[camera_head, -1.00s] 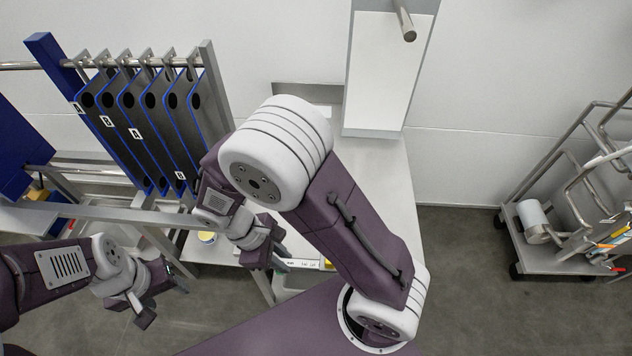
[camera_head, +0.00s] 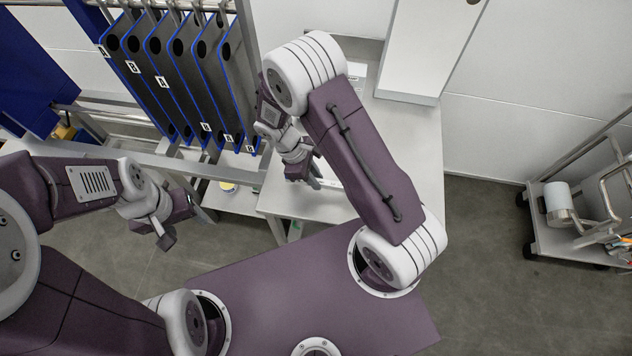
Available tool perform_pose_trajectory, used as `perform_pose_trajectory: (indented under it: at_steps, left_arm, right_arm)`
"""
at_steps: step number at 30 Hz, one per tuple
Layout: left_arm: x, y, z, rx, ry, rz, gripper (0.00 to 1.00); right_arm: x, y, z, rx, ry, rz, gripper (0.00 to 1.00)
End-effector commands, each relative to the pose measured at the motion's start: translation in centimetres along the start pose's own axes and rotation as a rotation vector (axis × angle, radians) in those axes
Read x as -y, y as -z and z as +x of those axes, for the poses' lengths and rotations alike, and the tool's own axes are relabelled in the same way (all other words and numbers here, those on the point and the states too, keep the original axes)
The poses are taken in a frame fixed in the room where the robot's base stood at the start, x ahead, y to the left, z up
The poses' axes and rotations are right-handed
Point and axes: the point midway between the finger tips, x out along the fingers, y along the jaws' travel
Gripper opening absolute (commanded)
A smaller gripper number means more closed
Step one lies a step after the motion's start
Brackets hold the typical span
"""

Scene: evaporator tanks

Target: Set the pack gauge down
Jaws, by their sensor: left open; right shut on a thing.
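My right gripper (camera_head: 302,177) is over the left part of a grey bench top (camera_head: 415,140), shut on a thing. A pale strip (camera_head: 328,183) shows beside its fingers and passes behind my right arm. It looks like the pack gauge, but most of it is hidden, and I cannot tell whether it touches the bench. My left gripper (camera_head: 178,226) is open and empty, low at the left over the floor, in front of the metal rack frame.
Several dark plates with blue edges (camera_head: 180,85) hang in a rack left of the bench. A white panel (camera_head: 432,45) stands at the bench's back. A metal cart (camera_head: 570,235) with a white roll (camera_head: 558,200) is at the right. The bench's right part is clear.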

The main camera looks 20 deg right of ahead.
Motion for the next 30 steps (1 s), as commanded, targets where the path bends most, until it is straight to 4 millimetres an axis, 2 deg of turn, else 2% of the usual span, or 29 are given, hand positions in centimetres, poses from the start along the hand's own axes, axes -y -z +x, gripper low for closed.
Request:
perform_pose_trajectory:
  at_steps: [4, 9, 12, 22, 23, 25, 30]
  left_arm:
    - [0.0, 0.0, -0.1, 0.000, 0.000, 0.000, 0.58]
    - [0.0, 0.0, -0.5, 0.000, 0.000, 0.000, 0.58]
    - [0.0, 0.1, -0.6, 0.000, 0.000, 0.000, 0.58]
    - [0.0, 0.0, -0.2, 0.000, 0.000, 0.000, 0.58]
    - [0.0, 0.0, -0.2, 0.000, 0.000, 0.000, 0.58]
    - [0.0, 0.0, -0.3, 0.000, 0.000, 0.000, 0.58]
    - [0.0, 0.0, -0.3, 0.000, 0.000, 0.000, 0.58]
  right_arm:
    - [-0.2, 0.1, 0.3, 0.000, 0.000, 0.000, 0.00]
    - [-0.1, 1.2, 3.0, 0.003, 0.002, -0.002, 0.00]
    - [-0.1, 1.5, 3.8, 0.001, 0.001, -0.001, 0.00]
    - [-0.1, 1.7, 4.2, 0.000, 0.000, 0.000, 0.00]
    - [-0.1, 1.7, 4.2, 0.000, 0.000, 0.000, 0.22]
    - [-0.1, 1.7, 4.1, -0.001, 0.000, 0.000, 0.41]
    - [-0.1, 1.7, 4.1, -0.001, 0.000, 0.000, 0.41]
